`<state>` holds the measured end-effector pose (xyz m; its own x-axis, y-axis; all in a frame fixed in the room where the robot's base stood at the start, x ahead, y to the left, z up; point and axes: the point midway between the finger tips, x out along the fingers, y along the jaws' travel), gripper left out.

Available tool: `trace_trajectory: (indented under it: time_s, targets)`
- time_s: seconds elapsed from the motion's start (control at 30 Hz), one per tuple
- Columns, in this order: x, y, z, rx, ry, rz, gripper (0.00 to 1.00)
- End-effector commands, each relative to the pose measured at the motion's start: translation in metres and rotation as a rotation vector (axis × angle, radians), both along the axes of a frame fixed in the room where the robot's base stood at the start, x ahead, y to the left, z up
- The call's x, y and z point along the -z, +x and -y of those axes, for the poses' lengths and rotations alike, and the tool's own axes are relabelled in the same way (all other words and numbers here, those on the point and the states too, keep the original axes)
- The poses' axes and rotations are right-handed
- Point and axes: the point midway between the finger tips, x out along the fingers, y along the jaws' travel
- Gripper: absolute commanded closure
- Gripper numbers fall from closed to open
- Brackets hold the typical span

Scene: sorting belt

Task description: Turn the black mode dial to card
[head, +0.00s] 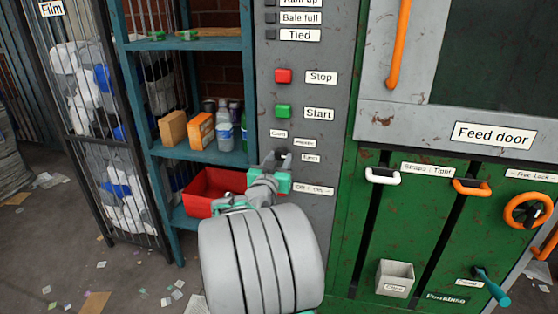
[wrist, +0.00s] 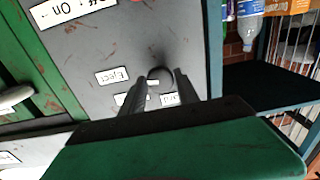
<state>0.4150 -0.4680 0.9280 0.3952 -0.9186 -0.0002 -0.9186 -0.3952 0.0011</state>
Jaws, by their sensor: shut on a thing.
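The black mode dial (wrist: 160,78) is on the grey control panel, between the two dark fingers of my gripper (wrist: 157,88) in the wrist view. My gripper is shut on it. In the head view the dial (head: 283,152) shows only partly behind the fingertips (head: 276,160). Around it are small white labels: Card (head: 279,134) at upper left, one at upper right that seems to read Plastic (head: 305,143), and Eject (head: 310,157) to the right. The wrist view is turned over, with Eject (wrist: 113,76) left of the dial. I cannot tell which label the dial points to.
Above the dial are the green Start button (head: 283,111) and red Stop button (head: 283,76). An Off/On label (head: 313,190) lies below. A teal shelf (head: 200,155) with bottles, boxes and a red bin (head: 205,188) stands close on the left. The green baler (head: 430,235) is on the right.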

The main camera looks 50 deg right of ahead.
Motion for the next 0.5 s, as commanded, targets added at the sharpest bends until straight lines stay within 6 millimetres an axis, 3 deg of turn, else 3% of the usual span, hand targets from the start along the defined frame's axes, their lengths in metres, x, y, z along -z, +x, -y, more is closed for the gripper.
trace_trajectory:
  time_s: [0.5]
  targets:
    - [-0.0005, -0.0013, 0.0031, 0.003, -0.075, -0.175, 1.00]
